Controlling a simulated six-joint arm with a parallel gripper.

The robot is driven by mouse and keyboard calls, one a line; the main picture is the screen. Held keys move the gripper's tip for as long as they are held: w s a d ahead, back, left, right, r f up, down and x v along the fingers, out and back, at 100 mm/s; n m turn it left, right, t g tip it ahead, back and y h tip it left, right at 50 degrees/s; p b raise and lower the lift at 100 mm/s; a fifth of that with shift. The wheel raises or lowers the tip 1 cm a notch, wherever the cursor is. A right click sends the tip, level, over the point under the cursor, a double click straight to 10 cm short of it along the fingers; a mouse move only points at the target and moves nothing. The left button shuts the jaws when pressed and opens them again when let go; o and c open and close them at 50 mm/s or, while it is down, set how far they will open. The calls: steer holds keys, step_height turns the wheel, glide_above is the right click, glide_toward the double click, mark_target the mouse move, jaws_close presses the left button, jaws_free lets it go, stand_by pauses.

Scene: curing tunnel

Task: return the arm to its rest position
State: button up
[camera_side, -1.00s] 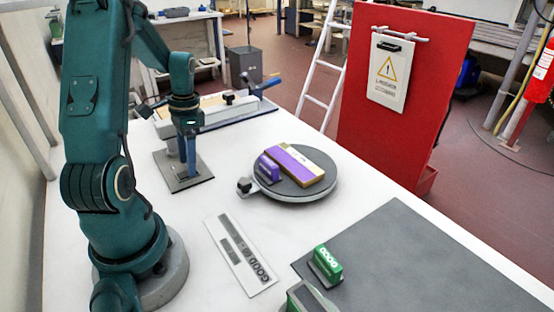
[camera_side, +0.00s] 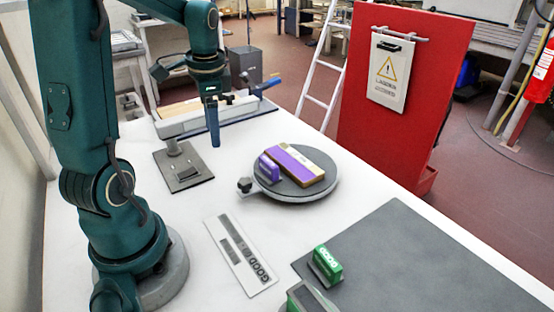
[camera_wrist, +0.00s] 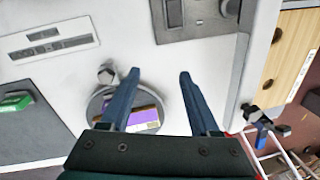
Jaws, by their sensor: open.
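My gripper (camera_side: 213,121) is in the air above the back part of the white table, to the right of the grey square plate (camera_side: 196,182) with its small post. In the wrist view its two blue fingers (camera_wrist: 156,76) are spread apart with nothing between them. My arm bends over from its base at the left of the table. Below and to the right of the gripper, the round grey turntable (camera_side: 322,192) carries a purple, white and tan block (camera_side: 302,163) and a small purple piece (camera_side: 268,169). The wrist view shows the turntable partly hidden behind the left finger.
A long clamp fixture (camera_side: 226,118) with blue handles lies at the table's back edge. A label strip (camera_side: 240,256) marked GOOD lies in front, near a green block (camera_side: 326,262) on a dark mat (camera_side: 420,265). A red panel (camera_side: 405,100) stands at the right.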

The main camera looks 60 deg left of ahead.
steer(key=s+d+r+n+t, duration=0.1)
steer(key=s+d+r+t, duration=0.1)
steer(key=d, duration=0.7)
steer(key=s+d+r+n+t+h, duration=0.1)
steer(key=s+d+r+t, duration=0.1)
steer(key=d, duration=0.8)
steer(key=shift+s+n+t+h, duration=0.3)
steer(key=shift+s+t, duration=0.35)
steer(key=shift+t, duration=0.05)
